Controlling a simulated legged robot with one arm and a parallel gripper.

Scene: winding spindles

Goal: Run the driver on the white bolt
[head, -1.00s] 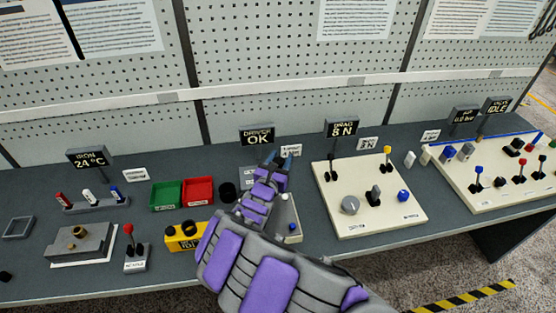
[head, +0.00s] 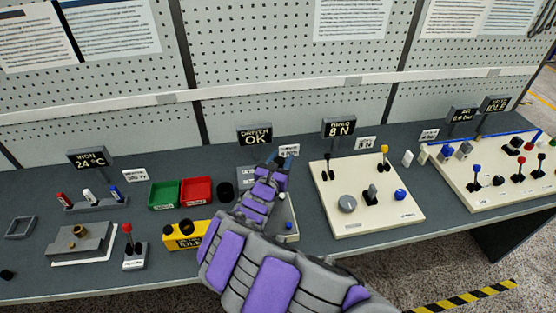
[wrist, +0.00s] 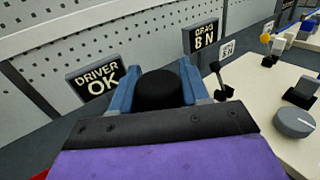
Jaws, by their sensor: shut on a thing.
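My gripper (head: 283,163) reaches over the bench behind a pale plate and below the sign reading DRIVER OK (head: 254,135). In the wrist view its two blue fingers (wrist: 160,88) are shut on a round black piece (wrist: 160,92), which looks like the driver's top. The rest of that piece is hidden by the gripper. A small white round thing (head: 282,196), perhaps the white bolt, shows just right of my arm on the plate. A blue one (head: 289,225) sits nearer the front. My arm covers much of the plate.
Right of my arm is a cream panel (head: 415,215) with a grey knob, levers and a blue button. On the left are a green bin (head: 164,194), a red bin (head: 195,191), a black cup (head: 225,191) and a yellow box (head: 187,235). The pegboard wall stands behind.

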